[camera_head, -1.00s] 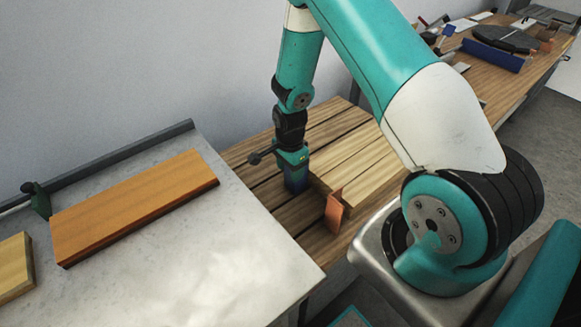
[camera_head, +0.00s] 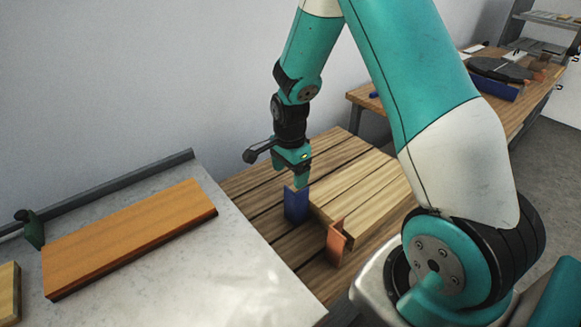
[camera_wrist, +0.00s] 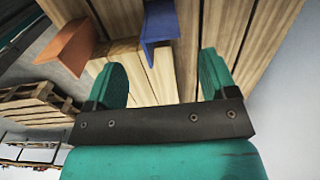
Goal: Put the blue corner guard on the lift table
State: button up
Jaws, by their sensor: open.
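The blue corner guard (camera_head: 296,204) stands on the slatted wooden table (camera_head: 262,222), against the left end of a light wooden board stack (camera_head: 365,190). It also shows in the wrist view (camera_wrist: 160,24), ahead of the fingers. My gripper (camera_head: 301,182) is open and empty just above the guard, apart from it. I cannot tell for sure which surface is the lift table.
An orange corner guard (camera_head: 336,243) stands at the board stack's near corner; it also shows in the wrist view (camera_wrist: 68,48). A grey worktop (camera_head: 215,270) on the left holds an orange-brown board (camera_head: 130,235). Another wooden table (camera_head: 535,105) stands at the back right.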

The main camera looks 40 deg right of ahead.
notch_tip(320, 180, up, 2)
jog(key=s+a+r+n+y, duration=0.1)
jog(key=s+a+r+n, duration=0.2)
jog(key=a+r+n, duration=0.4)
jog(key=s+a+r+n+y, duration=0.1)
jog(key=s+a+r+n, duration=0.5)
jog(key=s+n, duration=0.3)
jog(key=s+a+r+n+y, duration=0.2)
jog(key=s+a+r+n, duration=0.4)
jog(key=s, duration=0.4)
jog(key=a+n, duration=0.1)
jog(key=n, duration=0.1)
jog(key=shift+r+n, duration=0.4)
jog(key=shift+s+a, duration=0.1)
